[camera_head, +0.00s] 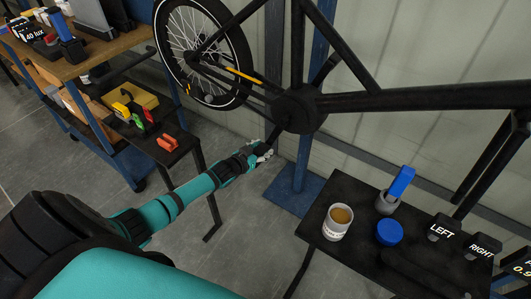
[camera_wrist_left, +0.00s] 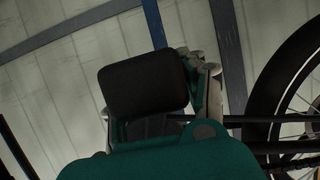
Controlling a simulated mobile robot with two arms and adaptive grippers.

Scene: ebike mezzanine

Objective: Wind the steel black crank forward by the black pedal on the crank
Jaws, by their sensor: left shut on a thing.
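The black bike frame hangs in the upper part of the head view, with the dark round crank hub (camera_head: 300,109) at its middle. The steel black crank (camera_head: 273,135) points down and slightly left from the hub. My left gripper (camera_head: 263,153) is at the crank's lower end, with its arm coming in from the lower left. In the left wrist view, the black pedal (camera_wrist_left: 144,84) is a dark rounded block between the fingers of the left gripper (camera_wrist_left: 160,105), which is shut on it. In the head view the pedal is mostly hidden by the gripper. My right gripper is not in view.
A dark table (camera_head: 345,258) at lower right holds a cup (camera_head: 337,223), a blue lid (camera_head: 389,232) and LEFT and RIGHT labels. A blue post (camera_head: 301,165) stands behind the crank.

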